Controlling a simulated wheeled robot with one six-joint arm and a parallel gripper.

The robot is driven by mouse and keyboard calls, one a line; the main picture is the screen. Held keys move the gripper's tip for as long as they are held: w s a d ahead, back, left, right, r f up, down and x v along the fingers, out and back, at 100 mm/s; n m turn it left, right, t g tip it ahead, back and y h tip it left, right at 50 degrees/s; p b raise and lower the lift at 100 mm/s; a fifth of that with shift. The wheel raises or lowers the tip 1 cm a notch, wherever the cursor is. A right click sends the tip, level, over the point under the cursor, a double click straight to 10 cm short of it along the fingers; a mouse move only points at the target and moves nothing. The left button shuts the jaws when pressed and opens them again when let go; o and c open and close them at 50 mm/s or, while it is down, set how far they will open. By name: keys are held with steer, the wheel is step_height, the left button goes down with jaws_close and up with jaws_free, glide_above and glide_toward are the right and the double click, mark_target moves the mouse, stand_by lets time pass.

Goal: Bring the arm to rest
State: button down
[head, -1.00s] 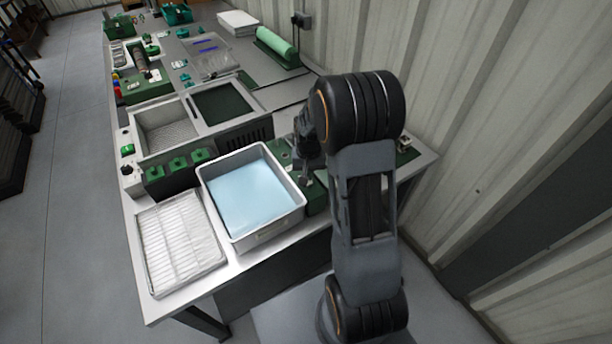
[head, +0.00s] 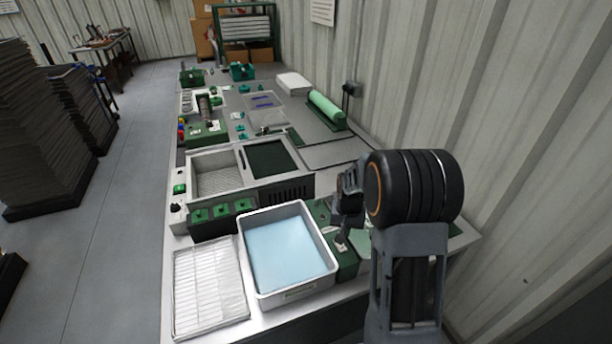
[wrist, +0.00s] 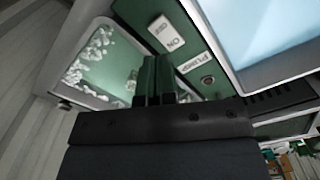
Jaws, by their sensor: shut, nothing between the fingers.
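My arm rises at the right of the head view, its thick black joint above the bench's right side. My gripper (head: 341,238) hangs beside the right side of the grey basin (head: 329,262), partly dark against the bench. In the wrist view my gripper (wrist: 155,80) shows its two fingers side by side, shut with nothing between them. Beyond them lies a green panel (wrist: 190,45) with labels reading ON, OFF and PUMP. The fingers look apart from the panel, but the exact gap is hard to tell.
The basin holds pale blue liquid. A white ribbed rack (head: 208,290) lies left of it. A tray with whitish bits (wrist: 100,55) is near the fingers in the wrist view. A green roll (head: 326,108) lies farther back. The corrugated wall (head: 520,150) is close right; the left floor aisle is clear.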

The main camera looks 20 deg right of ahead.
steer(key=s+a+r+n+t, duration=0.2)
steer(key=s+a+r, duration=0.2)
steer(key=s+r, duration=0.4)
steer(key=s+a+r+n+t, duration=0.2)
steer(key=s+a+r, duration=0.3)
steer(key=s+r, duration=0.3)
steer(key=shift+a+r+n, duration=0.2)
steer(key=shift+r+n, duration=0.2)
steer(key=shift+s+d, duration=0.1)
